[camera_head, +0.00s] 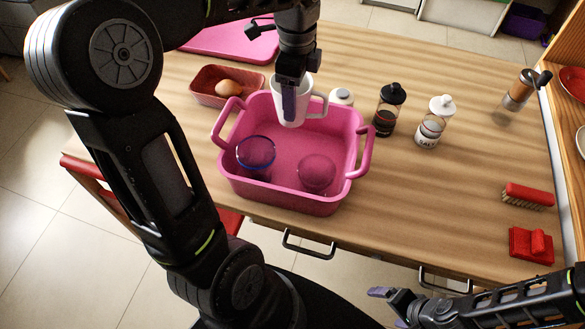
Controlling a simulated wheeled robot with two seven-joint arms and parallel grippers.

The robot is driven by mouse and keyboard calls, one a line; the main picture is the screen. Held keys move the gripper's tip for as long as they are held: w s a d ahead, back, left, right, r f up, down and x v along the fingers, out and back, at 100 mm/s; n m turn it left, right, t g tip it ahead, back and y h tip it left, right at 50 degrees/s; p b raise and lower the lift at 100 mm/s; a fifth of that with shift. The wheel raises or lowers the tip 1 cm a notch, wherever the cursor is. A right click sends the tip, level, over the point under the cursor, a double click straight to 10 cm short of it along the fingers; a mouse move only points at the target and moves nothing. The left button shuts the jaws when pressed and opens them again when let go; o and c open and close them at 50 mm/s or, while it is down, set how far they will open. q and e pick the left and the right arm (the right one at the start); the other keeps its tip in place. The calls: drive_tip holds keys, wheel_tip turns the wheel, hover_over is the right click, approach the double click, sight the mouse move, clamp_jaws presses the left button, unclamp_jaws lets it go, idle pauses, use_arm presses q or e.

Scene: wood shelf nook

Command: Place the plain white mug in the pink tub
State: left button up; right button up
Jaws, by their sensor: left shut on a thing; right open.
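The plain white mug (311,108) is upright at the back part of the pink tub (288,198), with its handle to the right. My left gripper (289,105) points down at the mug and is shut on its wall. The mug overlaps the tub's inside and back rim in the picture; I cannot tell whether its base touches the tub floor. The tub also holds a clear blue-rimmed bowl or glass (256,153) at left and a pink round thing (317,172) at right. My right gripper (384,303) is open and empty at the lower right, off the table's front edge.
A red basket (207,92) with a brown egg-like thing (229,88) stands left of the tub. A white-topped jar (341,97), a dark-lidded shaker (386,112) and a salt shaker (434,122) stand close to its right. A brush (527,195) lies far right. The right-middle table is clear.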

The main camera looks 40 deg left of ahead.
use_arm(q)
hover_over(293, 149)
drive_tip(key=w, duration=0.1)
drive_tip(key=shift+f, duration=2.4)
drive_tip(key=shift+f, duration=2.5)
drive_tip(key=shift+f, duration=0.2)
drive_tip(key=o, duration=1.6)
drive_tip(key=shift+c, duration=0.2)
drive_tip(key=shift+r, duration=0.1)
